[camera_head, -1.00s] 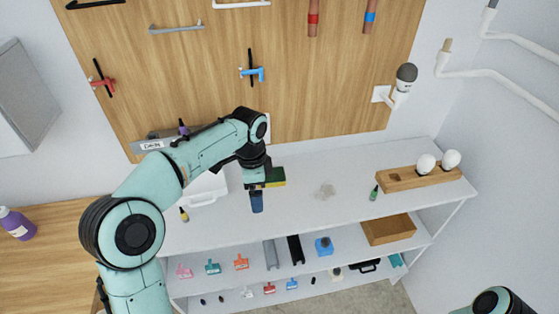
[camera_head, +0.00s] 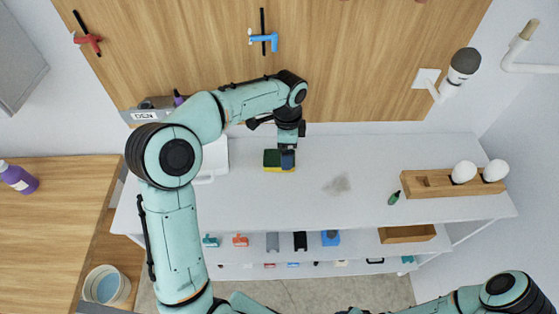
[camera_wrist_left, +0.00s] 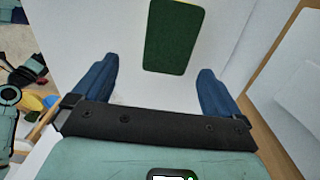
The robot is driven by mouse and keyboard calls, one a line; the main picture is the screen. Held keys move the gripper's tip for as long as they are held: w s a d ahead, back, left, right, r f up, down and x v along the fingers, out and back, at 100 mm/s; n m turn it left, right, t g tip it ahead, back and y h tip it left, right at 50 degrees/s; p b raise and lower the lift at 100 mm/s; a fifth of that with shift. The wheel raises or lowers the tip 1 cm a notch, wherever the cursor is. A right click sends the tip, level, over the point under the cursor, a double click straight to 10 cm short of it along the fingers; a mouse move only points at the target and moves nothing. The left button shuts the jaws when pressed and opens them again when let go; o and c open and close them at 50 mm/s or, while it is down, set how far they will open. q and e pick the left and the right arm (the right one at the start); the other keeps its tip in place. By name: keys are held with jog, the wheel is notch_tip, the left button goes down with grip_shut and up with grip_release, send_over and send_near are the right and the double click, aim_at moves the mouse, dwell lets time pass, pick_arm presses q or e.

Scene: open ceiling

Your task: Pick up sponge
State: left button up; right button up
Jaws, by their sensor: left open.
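The sponge (camera_head: 272,160), dark green with yellow, lies on the white bench top; in the left wrist view it (camera_wrist_left: 173,38) stands out as a dark green rectangle with a thin yellow edge, beyond the fingers. My left gripper (camera_head: 288,158) is at the sponge's right part in the head view, partly covering it. In the left wrist view its blue fingers (camera_wrist_left: 158,66) are wide apart with nothing between them. The sponge is ahead of the fingertips, roughly centred between them. My right gripper is out of view; only part of that arm shows at the lower right.
A white tray-like item (camera_head: 213,158) lies left of the sponge. A greyish patch (camera_head: 338,185), a small green bottle (camera_head: 394,197) and a wooden holder with white bulbs (camera_head: 430,188) are to the right. The wooden pegboard (camera_head: 350,80) rises behind. Shelves with small items are below.

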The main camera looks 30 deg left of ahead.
aim_at(279, 161)
pick_arm(q)
jog(key=shift+w+f, duration=0.1)
jog(key=shift+f, duration=0.5)
jog(key=f, duration=0.4)
jog(key=shift+w+a+f, duration=0.25)
jog(key=shift+a+f, duration=0.1)
jog(key=shift+f, duration=0.05)
jog(key=c, duration=1)
